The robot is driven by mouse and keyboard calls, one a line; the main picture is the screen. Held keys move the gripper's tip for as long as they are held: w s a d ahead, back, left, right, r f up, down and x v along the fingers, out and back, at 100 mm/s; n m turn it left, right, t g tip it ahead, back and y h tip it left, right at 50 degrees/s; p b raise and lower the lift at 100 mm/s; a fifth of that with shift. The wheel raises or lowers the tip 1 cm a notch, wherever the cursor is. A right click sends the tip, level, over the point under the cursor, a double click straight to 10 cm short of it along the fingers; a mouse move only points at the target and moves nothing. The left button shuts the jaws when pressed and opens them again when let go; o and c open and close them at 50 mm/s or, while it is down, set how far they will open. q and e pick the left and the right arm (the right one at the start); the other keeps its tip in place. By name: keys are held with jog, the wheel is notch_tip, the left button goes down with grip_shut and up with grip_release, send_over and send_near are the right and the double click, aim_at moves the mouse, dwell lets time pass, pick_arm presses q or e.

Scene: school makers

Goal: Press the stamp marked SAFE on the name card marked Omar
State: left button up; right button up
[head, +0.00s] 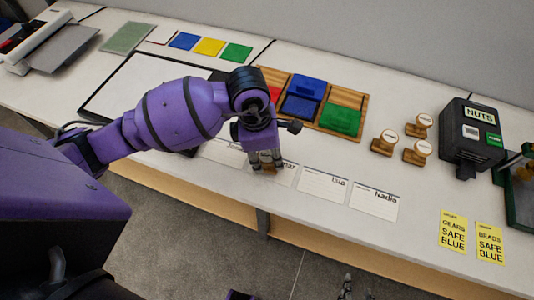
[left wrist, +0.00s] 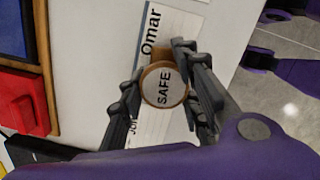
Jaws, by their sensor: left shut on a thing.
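My left gripper (head: 265,166) is shut on the round-topped wooden stamp marked SAFE (left wrist: 165,88). The stamp is upright over the white name card marked Omar (left wrist: 152,40). In the head view the gripper hides much of this card (head: 286,175). I cannot tell whether the stamp's base touches the card. My right gripper (head: 354,289) is low at the bottom edge of the head view, away from the table, and its opening is unclear.
Cards marked Isla (head: 323,187) and Nadia (head: 374,201) lie to the right; another card (head: 222,152) lies left. Several other stamps (head: 384,143) stand near the NUTS box (head: 473,135). A wooden tray (head: 349,96) with coloured ink pads lies behind. Yellow labels (head: 453,231) lie front right.

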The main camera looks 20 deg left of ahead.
pick_arm(q)
jog(key=shift+r+p, duration=1.25)
jog(key=shift+r, duration=1.25)
pick_arm(e)
jog(key=shift+t, duration=0.4)
jog(key=w+r, duration=0.1)
jog(key=r, duration=0.1)
jog(key=w+r, duration=0.2)
jog(key=shift+w+r, duration=0.15)
jog(key=shift+w, duration=0.05)
pick_arm(q)
jog(key=shift+f, duration=0.1)
